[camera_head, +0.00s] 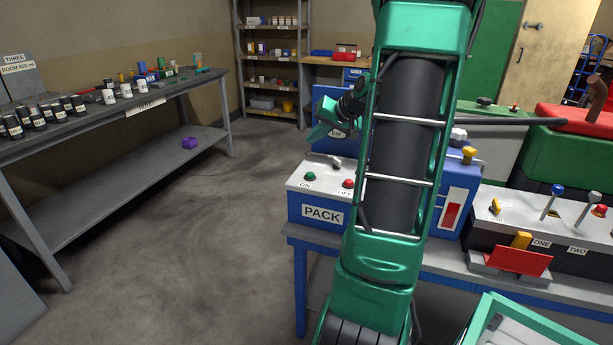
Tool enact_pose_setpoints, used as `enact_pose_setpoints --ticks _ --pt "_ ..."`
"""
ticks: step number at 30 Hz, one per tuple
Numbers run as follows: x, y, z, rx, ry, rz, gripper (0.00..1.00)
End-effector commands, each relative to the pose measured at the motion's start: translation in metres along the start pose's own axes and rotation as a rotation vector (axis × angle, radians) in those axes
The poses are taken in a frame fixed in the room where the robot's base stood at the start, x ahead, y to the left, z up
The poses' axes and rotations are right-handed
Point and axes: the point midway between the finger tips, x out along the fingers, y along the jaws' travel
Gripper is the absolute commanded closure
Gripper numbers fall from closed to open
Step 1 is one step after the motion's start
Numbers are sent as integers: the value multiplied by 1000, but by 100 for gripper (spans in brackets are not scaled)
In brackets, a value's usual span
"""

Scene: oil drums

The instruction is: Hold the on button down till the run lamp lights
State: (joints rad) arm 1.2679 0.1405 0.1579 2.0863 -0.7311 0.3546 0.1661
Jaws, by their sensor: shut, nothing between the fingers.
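The blue PACK box (322,213) stands on a bench with a pale sloped top. A green button (310,176) marked ON is at the left of that top. A red button (348,183), its label partly hidden, is to the right. My arm hides the box's right part.
A long bench (175,95) with jars stands at left, and shelves (271,62) at the back. At right are a lever box (540,232) marked ONE and TWO, a red holder (517,259) and a green-and-red machine (566,150). The floor between the benches is clear.

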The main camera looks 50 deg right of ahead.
Motion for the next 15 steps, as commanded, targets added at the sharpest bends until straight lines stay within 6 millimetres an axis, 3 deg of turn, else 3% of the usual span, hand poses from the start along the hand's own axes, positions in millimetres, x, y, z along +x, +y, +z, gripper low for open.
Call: enact_pose_setpoints --ticks 8,15 --pt "10 7 7 1 -2 0 100" --pt "30 22 22 3 -3 0 100"
